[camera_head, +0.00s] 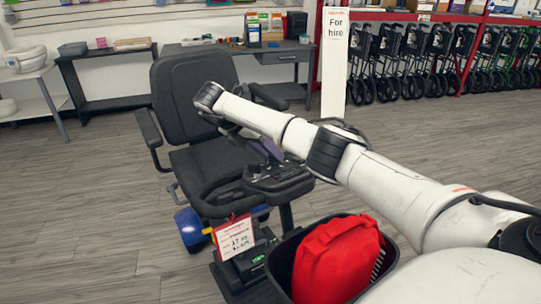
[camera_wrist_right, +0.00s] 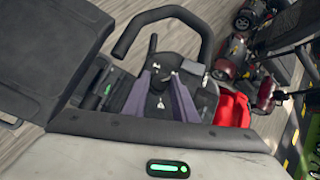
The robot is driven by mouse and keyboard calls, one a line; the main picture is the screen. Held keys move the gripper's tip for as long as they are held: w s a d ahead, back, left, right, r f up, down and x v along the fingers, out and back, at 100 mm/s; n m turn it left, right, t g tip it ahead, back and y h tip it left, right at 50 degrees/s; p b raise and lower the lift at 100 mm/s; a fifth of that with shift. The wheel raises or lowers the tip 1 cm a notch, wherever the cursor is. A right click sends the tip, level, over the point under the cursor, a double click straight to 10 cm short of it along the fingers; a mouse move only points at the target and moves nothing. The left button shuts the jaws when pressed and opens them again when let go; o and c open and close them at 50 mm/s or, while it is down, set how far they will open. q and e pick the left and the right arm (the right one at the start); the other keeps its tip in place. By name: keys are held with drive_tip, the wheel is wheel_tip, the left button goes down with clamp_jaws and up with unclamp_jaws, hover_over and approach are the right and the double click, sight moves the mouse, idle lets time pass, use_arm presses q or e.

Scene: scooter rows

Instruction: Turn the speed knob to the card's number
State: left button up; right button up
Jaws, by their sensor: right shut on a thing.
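The scooter's control console (camera_head: 277,183) is dark, with a loop handlebar (camera_wrist_right: 172,13) that shows in the wrist view. My right gripper (camera_head: 268,152) reaches down over the console from above. In the wrist view its two purple fingers (camera_wrist_right: 160,100) stand on either side of the small dark speed knob (camera_wrist_right: 160,84) and are shut on it. The fingers hide part of the knob, and I cannot read its setting. A white card with red print (camera_head: 235,237) hangs at the scooter's front; its number is too small to read surely. My left gripper is not in view.
The scooter's black seat (camera_head: 190,90) stands behind the console. A black basket (camera_head: 283,262) holding a red bag (camera_head: 337,258) is at its front, below my right arm. A "For hire" sign (camera_head: 334,62) and folded walkers (camera_head: 420,62) stand behind. The floor at left is clear.

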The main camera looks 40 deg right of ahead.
drive_tip(key=shift+w+a, duration=0.1)
idle(0.3)
drive_tip(key=o, duration=1)
drive_tip(key=shift+o, duration=0.2)
drive_tip(key=v, duration=0.5)
drive_tip(key=shift+w+a+r+b, duration=0.1)
drive_tip(key=shift+a+r+b, duration=0.1)
drive_tip(key=shift+b, duration=0.15)
drive_tip(key=p+v, duration=0.2)
drive_tip(key=v, duration=0.2)
drive_tip(key=shift+a+r, duration=0.15)
drive_tip(key=shift+r, duration=0.2)
